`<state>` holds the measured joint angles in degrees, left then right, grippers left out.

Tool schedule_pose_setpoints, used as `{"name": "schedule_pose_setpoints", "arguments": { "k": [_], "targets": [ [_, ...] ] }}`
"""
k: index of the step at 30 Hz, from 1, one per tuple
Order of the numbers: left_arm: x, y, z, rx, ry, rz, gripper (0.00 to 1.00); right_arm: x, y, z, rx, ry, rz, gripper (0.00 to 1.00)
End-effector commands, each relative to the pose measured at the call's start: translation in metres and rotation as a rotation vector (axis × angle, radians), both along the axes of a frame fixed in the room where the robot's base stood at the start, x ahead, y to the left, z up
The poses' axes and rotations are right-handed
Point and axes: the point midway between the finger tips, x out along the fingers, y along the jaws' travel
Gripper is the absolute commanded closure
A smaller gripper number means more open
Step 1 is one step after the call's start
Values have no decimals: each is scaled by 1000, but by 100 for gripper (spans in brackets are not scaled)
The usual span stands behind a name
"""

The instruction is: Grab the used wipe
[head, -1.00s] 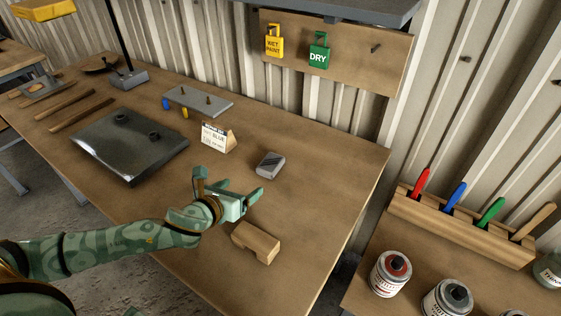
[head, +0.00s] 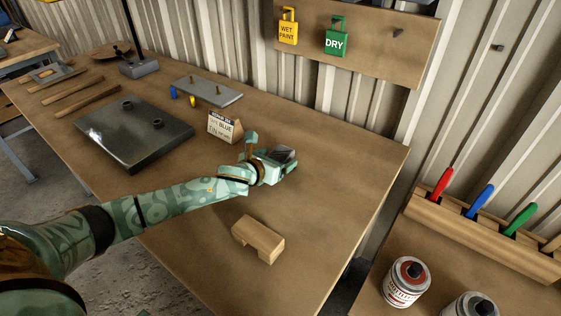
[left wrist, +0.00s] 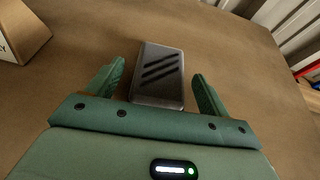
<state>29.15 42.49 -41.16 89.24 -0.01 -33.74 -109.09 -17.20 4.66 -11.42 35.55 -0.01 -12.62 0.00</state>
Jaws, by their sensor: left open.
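A small grey rectangular pad with dark diagonal stripes, which looks like the used wipe (head: 285,154), lies on the workbench (head: 330,205). In the left wrist view the wipe (left wrist: 159,72) sits between the two fingers of my left gripper (left wrist: 158,74), with a gap visible on each side. The left gripper (head: 276,161) is open and is at the wipe in the head view, where it partly covers it.
A wooden block (head: 258,239) lies nearer me on the bench. A small printed card stand (head: 224,127) is left of the gripper, and a dark metal plate (head: 135,133) lies farther left. Tins (head: 406,281) and a rack of coloured handles (head: 484,235) are at right.

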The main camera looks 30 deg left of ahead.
Motion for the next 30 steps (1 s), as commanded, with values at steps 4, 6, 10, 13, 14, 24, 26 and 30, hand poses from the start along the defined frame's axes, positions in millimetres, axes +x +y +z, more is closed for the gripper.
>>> {"name": "schedule_pose_setpoints", "arguments": {
  "k": [4, 6, 10, 13, 14, 24, 26, 30],
  "targets": [
    [10, -1, -5, 0, 0, 0, 20, -2, -1, -6, -1, 4, 0, 100],
    [11, 0, -4, 0, 0, 0, 20, -1, -1, -5, -1, 4, -1, 100],
    [10, -1, -3, 0, 0, 0, 23, -1, -1, -4, -1, 3, 0, 100],
    [10, -1, -3, 0, 0, 0, 51, -1, -1, -4, -1, 3, 0, 100],
    [10, -1, -3, 0, 0, 0, 59, -1, -1, -4, -1, 3, 0, 100],
    [10, -1, -2, 0, 0, -1, 68, -1, 0, -4, 0, 3, 0, 100],
    [10, -1, 1, 0, -1, -1, 68, -1, 0, -2, 1, 1, 0, 100],
    [10, -1, 16, 0, -4, -1, 68, 2, 2, 7, 2, -6, 0, 100]
  ]
}}
